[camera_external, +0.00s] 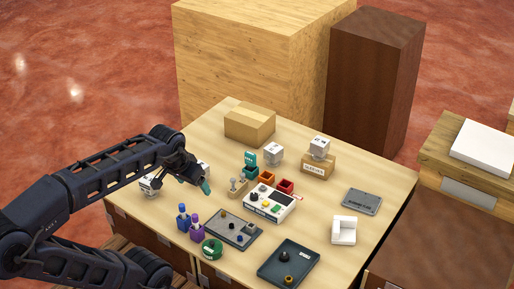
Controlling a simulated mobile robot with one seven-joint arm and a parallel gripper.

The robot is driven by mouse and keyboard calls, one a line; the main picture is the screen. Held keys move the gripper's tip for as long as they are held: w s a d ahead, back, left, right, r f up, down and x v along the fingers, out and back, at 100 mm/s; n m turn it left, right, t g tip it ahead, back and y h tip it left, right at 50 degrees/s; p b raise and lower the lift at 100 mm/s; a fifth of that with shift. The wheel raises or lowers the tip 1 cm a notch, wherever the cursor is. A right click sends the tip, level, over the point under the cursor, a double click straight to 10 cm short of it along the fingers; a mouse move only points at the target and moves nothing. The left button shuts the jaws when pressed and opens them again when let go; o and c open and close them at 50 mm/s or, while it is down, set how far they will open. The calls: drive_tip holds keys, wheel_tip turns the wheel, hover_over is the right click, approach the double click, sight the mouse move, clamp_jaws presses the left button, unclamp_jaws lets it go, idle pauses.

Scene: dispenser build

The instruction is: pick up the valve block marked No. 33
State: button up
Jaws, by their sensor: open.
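Several small white blocks with dark markings stand on the table (375,178). One white block (273,153) is near the back middle, and another white block (319,146) sits on a labelled cardboard box (317,168). A third white block (149,188) is at the left, partly hidden by my arm. A further white piece (205,168) shows just behind my gripper. The markings are too small to read, so I cannot tell which is No. 33. My gripper (203,184) is open, above the left part of the table, with a teal fingertip showing. I see nothing held in it.
A cardboard box (250,124) stands at the back. A white control box (270,203), coloured bins (285,186), a grey tray (233,230), a dark tray (288,265), blue and purple bottles (197,229) and a green roll (212,249) crowd the middle and front. The right back is clearer.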

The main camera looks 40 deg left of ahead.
drive_tip(key=w+a+f+n+g, duration=0.1)
drive_tip(key=w+a+f+n, duration=0.1)
drive_tip(key=w+a+n, duration=0.4)
drive_tip(key=n+g, duration=0.3)
drive_tip(key=n, duration=1)
hover_over(148, 179)
drive_tip(key=f, duration=1)
drive_tip(key=shift+s+d+f, duration=0.15)
drive_tip(key=shift+s+f, duration=0.05)
drive_tip(key=shift+f, duration=0.4)
wheel_tip(148, 179, down, 5)
drive_tip(key=shift+f, duration=0.1)
drive_tip(key=shift+w+f, duration=0.15)
drive_tip(key=shift+f, duration=1.15)
drive_tip(key=shift+w+f, duration=0.15)
drive_tip(key=shift+f, duration=1.15)
